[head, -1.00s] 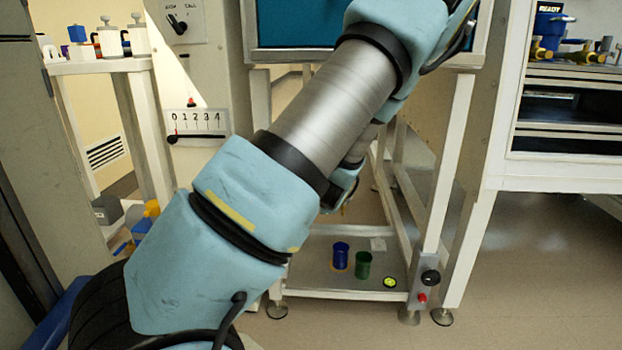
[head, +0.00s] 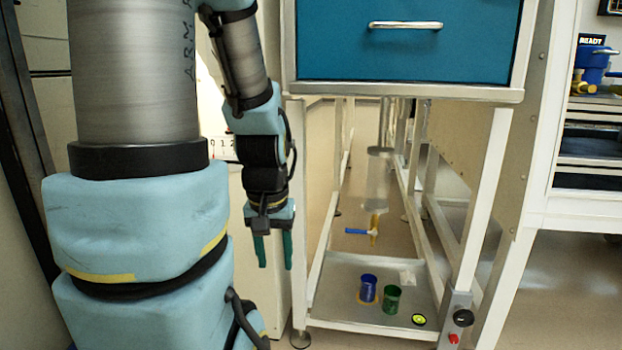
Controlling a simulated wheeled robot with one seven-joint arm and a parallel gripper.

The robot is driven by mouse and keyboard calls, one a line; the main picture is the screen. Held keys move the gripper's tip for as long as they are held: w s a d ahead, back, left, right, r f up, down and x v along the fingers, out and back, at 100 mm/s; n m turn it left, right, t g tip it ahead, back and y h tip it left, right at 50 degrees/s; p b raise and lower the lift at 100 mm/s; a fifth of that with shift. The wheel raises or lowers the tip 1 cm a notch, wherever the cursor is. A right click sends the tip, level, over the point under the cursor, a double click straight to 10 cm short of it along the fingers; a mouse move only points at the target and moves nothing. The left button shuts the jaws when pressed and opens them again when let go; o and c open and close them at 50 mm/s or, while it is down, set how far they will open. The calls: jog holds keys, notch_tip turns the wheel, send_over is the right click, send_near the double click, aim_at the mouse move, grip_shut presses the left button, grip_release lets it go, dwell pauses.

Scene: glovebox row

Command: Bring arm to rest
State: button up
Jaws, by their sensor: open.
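My gripper (head: 274,252) hangs at the end of my arm in the head view, left of the middle, with its green fingers pointing down. The fingers are apart and nothing shows between them. The arm is folded, with its large upper links filling the left of the picture and the wrist hanging just left of the white frame under the blue drawer. No task object is named apart from the arm.
A blue drawer (head: 400,50) with a metal handle is above the white frame. On the low shelf stand a blue cup (head: 367,289) and a green cup (head: 391,299). A blue-handled brass valve (head: 373,230) is behind them. Open floor lies at the lower right.

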notch_tip(320, 180, up, 33)
jog(key=p, duration=3.1)
jog(key=shift+w+f, duration=0.15)
jog(key=shift+f, duration=0.05)
